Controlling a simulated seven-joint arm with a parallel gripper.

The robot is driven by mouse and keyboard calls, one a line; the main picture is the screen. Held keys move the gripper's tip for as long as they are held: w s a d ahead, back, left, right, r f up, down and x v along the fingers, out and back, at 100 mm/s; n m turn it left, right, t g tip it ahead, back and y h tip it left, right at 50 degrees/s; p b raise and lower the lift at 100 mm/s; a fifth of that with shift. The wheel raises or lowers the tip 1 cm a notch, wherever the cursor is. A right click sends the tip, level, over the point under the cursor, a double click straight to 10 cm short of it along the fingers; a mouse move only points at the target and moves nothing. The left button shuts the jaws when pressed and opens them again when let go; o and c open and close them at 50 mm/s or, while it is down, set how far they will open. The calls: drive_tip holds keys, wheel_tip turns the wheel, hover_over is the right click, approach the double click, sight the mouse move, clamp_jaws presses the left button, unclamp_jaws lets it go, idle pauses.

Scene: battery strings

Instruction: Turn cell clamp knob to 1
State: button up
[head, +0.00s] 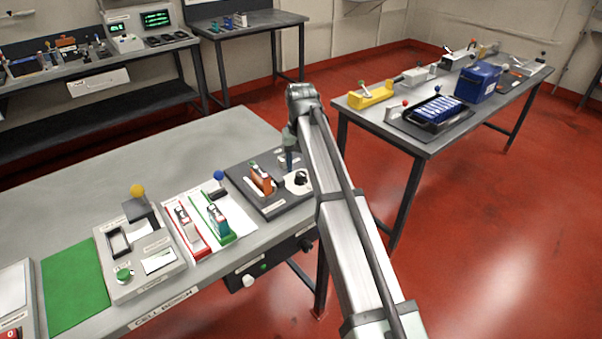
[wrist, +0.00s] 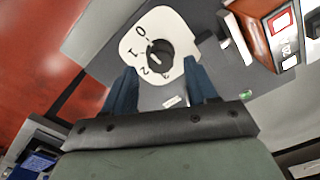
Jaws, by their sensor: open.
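The cell clamp knob (wrist: 158,50) is a dark round knob on a white dial plate (wrist: 178,22) with printed numbers, 0, 1 and 2 among them. A small pale mark shows on the knob; I cannot tell surely which number it points at. In the head view the knob (head: 300,179) sits at the right end of a dark fixture board (head: 275,207). My gripper (wrist: 165,82) is open and empty, its two blue fingers apart and pointing toward the dial. The knob shows just beyond the fingertips, between their lines. In the head view my gripper (head: 290,162) is partly hidden by my arm.
An orange cell (head: 262,180) stands on the same board beside the dial. A blue-knobbed lever (head: 219,176), red and green cell holders and a yellow-knobbed press (head: 138,191) stand further left. The bench's far surface is clear.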

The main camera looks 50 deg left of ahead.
sight(301, 173)
drive_tip(key=shift+f, duration=1.55)
drive_tip(key=c, duration=0.9)
drive_tip(key=n, duration=0.5)
drive_tip(key=shift+n, duration=0.4)
drive_tip(key=n, duration=0.4)
drive_tip(key=o, duration=0.9)
